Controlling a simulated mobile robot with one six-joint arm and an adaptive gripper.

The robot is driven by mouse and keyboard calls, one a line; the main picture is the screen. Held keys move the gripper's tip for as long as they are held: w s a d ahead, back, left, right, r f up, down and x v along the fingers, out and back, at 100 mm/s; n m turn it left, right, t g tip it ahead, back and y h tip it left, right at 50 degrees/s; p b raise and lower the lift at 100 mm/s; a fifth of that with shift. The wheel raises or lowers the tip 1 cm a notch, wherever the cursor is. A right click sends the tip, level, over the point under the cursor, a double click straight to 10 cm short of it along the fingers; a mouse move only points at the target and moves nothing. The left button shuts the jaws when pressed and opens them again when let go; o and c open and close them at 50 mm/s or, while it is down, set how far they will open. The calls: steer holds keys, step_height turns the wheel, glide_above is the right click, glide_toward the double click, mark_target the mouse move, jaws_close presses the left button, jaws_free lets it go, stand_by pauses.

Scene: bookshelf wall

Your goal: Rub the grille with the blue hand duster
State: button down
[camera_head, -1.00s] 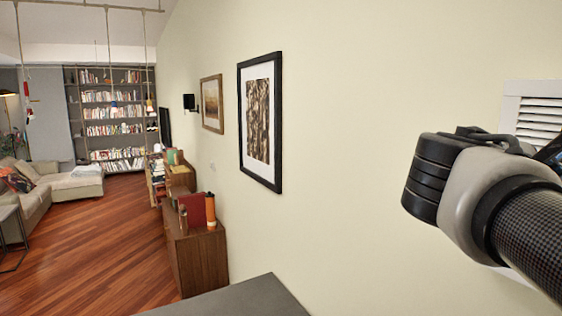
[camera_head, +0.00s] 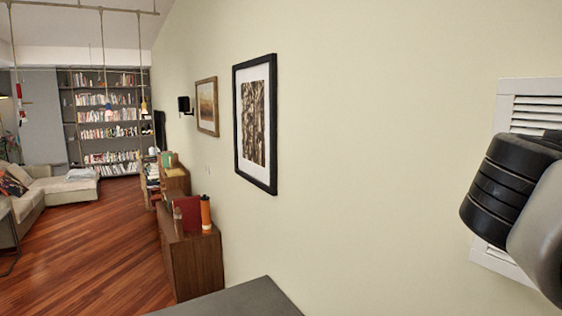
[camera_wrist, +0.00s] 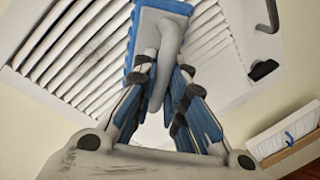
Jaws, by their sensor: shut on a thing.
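The white slatted grille (camera_head: 512,106) is on the wall at the right edge of the head view, partly hidden by my arm. In the wrist view its slats (camera_wrist: 70,55) fill the upper left and continue right of the duster. The blue hand duster (camera_wrist: 166,6) is at the top middle of the wrist view, with a blue edge and a grey handle. My gripper (camera_wrist: 166,72) is shut on the handle. The duster is in front of the slats; I cannot tell whether it touches them. My gripper and the duster do not show in the head view.
A framed picture (camera_head: 256,124) hangs on the wall left of the grille. A grey surface (camera_head: 235,298) is at the bottom, near a wooden cabinet (camera_head: 196,262). In the wrist view, a white open box-like thing (camera_wrist: 285,140) with something blue is at lower right.

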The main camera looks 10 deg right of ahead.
steer(key=shift+s+d, duration=0.2)
steer(key=shift+s, duration=0.35)
steer(key=shift+s+d, duration=0.2)
steer(key=shift+s, duration=0.3)
steer(key=shift+w+r+p, duration=0.1)
steer(key=shift+r+p, duration=1.1)
steer(key=shift+r, duration=0.5)
steer(key=w+a, duration=0.3)
steer(key=w, duration=0.4)
steer(key=shift+w+f+b, duration=0.15)
steer(key=shift+w+b, duration=0.05)
steer(key=shift+b, duration=0.2)
steer(key=shift+w, duration=0.1)
steer(key=w+a+p, duration=0.1)
steer(key=w+a, duration=0.2)
steer(key=w, duration=0.3)
steer(key=shift+w, duration=0.4)
steer(key=shift+s+f+v, duration=0.15)
steer(key=shift+v, duration=0.8)
steer(key=shift+s+f+v, duration=0.15)
steer(key=shift+v, duration=0.8)
steer(key=shift+s+f+v, duration=0.1)
steer(key=shift+f+v, duration=0.05)
steer(key=shift+v, duration=0.8)
